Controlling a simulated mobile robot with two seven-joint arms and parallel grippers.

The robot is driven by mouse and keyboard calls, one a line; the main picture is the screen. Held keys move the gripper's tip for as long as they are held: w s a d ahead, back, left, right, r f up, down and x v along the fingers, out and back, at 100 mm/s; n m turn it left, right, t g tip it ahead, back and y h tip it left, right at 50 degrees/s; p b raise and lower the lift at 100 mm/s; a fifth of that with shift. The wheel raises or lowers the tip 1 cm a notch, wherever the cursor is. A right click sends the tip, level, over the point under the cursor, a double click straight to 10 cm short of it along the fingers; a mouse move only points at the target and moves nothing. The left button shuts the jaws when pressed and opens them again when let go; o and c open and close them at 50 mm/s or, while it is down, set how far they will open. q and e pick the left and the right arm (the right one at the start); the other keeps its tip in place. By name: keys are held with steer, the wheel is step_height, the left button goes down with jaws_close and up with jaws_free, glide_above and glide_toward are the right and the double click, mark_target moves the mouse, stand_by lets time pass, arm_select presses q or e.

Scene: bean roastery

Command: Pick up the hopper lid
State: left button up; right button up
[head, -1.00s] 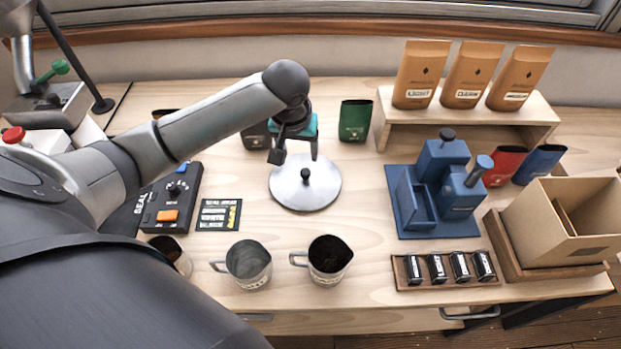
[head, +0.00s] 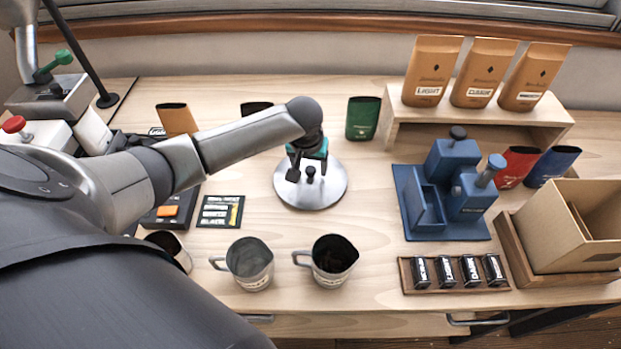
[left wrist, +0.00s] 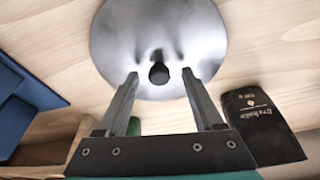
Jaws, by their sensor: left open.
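The hopper lid (head: 322,191) is a round silver disc with a small black knob (head: 310,171), lying flat on the wooden table. In the left wrist view the lid (left wrist: 120,45) fills the top middle, and its knob (left wrist: 159,73) shows between the fingertips. My left gripper (head: 302,175) is open and empty above the lid. In the left wrist view its two fingers (left wrist: 160,73) stand on either side of the knob, apart from it. I cannot tell the exact height of the fingertips over the lid. My right gripper is not in view.
Two metal jugs (head: 249,263) (head: 331,260) stand in front of the lid. A green bag (head: 363,118) stands behind it, and a blue grinder set (head: 447,190) is to the right. A black card (head: 220,212) lies to the left. Table around the lid's right side is clear.

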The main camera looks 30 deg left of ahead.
arm_select(q)
jaws_close()
stand_by(0.5)
stand_by(0.9)
